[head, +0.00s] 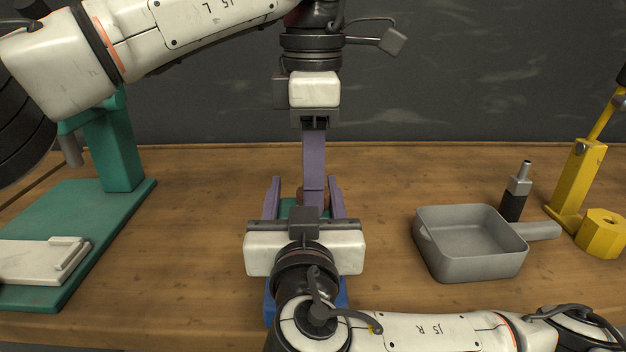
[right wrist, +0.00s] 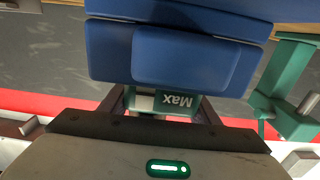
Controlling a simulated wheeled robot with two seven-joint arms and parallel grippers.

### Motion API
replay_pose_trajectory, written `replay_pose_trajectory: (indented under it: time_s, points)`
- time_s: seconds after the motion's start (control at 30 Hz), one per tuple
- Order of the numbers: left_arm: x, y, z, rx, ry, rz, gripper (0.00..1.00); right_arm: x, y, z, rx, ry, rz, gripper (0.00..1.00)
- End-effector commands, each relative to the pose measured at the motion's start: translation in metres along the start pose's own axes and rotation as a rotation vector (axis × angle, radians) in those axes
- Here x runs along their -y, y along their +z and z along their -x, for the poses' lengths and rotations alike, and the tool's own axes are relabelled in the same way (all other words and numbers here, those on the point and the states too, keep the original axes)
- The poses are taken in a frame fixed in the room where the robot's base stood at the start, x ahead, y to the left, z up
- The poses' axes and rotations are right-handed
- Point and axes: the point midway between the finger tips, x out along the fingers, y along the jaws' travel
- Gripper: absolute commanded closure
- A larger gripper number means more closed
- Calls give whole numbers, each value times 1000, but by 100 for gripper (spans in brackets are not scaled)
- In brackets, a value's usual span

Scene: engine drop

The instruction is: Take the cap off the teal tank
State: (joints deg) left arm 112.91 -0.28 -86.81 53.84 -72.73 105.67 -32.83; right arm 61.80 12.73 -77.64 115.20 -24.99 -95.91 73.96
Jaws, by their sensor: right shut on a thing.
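The teal tank (right wrist: 130,102) shows in the right wrist view with a "Max" label, between the two fingers of my right gripper (right wrist: 160,104). In the head view only a little of the tank (head: 290,209) shows behind my right gripper (head: 305,186), which is shut on it. My left gripper (head: 313,192) points straight down from above, its purple fingers seen edge-on over the tank. Whether it is open or shut cannot be told. The cap is mostly or wholly hidden by the left fingers; a small brownish patch shows beside their tips.
A blue object (right wrist: 190,52) is close to the right wrist camera. Yellow equipment (head: 570,185) stands at right. A teal stand (head: 115,155) with a pale plate (head: 40,262) is at left.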

Motion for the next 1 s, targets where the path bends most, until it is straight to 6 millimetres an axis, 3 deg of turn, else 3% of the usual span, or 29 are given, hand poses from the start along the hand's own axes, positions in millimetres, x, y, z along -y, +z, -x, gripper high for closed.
replay_pose_trajectory:
  time_s: [0.17,0.43,0.7,0.73,0.8,0.83,1.0]
  points:
    - [0,0,0,1,2,24,94,0,2,1,4,-2,1,100]
    - [-1,0,0,1,3,289,94,1,2,1,4,-2,1,100]
    - [-1,0,1,2,3,301,94,1,2,1,4,-2,1,100]
    - [-1,0,1,2,3,301,64,1,2,1,4,-2,1,100]
    - [-1,0,1,2,3,300,52,1,2,1,4,-2,1,100]
    - [-1,0,1,1,3,300,49,1,2,1,4,-2,1,100]
    - [0,0,0,1,2,299,49,1,2,1,4,-2,1,100]
